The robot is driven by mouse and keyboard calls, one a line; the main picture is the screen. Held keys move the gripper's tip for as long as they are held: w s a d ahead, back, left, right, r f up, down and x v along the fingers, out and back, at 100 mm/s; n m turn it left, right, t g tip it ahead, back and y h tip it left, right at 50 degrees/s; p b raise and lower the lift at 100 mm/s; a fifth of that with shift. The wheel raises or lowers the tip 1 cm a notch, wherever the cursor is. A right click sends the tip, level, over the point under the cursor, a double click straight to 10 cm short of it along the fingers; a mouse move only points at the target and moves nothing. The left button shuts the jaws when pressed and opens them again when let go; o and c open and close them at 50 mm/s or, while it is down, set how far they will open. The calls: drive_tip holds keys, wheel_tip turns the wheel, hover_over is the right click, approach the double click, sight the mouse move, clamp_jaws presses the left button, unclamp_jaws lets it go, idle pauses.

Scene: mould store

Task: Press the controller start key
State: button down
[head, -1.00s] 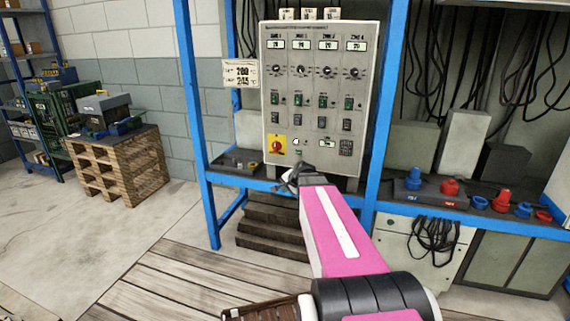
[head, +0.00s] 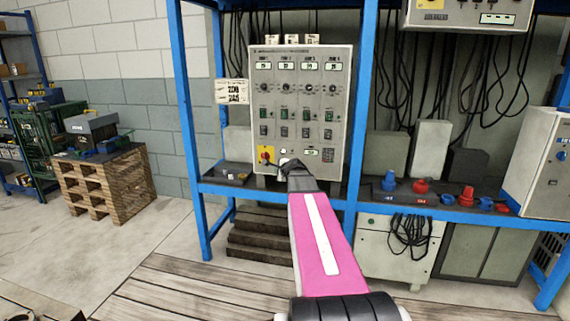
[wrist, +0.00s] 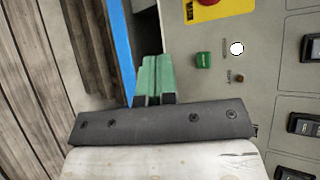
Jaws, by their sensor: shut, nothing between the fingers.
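The grey controller (head: 300,130) stands upright on the blue rack, with displays, knobs and switches on its face. In the wrist view, a small green key (wrist: 203,60), which looks like the start key, sits on the panel below the red emergency knob (wrist: 208,2) on its yellow plate. A white round lamp (wrist: 237,48) and a small brownish button (wrist: 238,77) are beside it. My gripper (wrist: 151,60) is shut and empty, its green fingers left of the green key and apart from it in that picture.
The blue rack's post (head: 361,130) stands right of the controller. A shelf on the right holds blue and red fittings (head: 420,186). A grey box hangs upper right (head: 470,12). A wooden pallet (head: 105,182) stands at left.

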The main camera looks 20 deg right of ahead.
drive_tip(key=w+d, duration=0.5)
drive_tip(key=w, duration=0.2)
idle(0.4)
drive_tip(key=shift+w, duration=0.2)
idle(1.7)
drive_tip(key=shift+w+d, duration=0.2)
drive_tip(key=shift+w, duration=0.05)
drive_tip(key=shift+w+d, duration=0.15)
drive_tip(key=shift+w, duration=0.15)
idle(0.8)
drive_tip(key=shift+s, duration=0.1)
drive_tip(key=shift+s+a, duration=0.4)
drive_tip(key=shift+s, duration=0.15)
idle(0.3)
drive_tip(key=s+a, duration=0.1)
drive_tip(key=s, duration=0.1)
drive_tip(key=s+a, duration=0.1)
drive_tip(key=s, duration=0.1)
drive_tip(key=shift+a, duration=0.4)
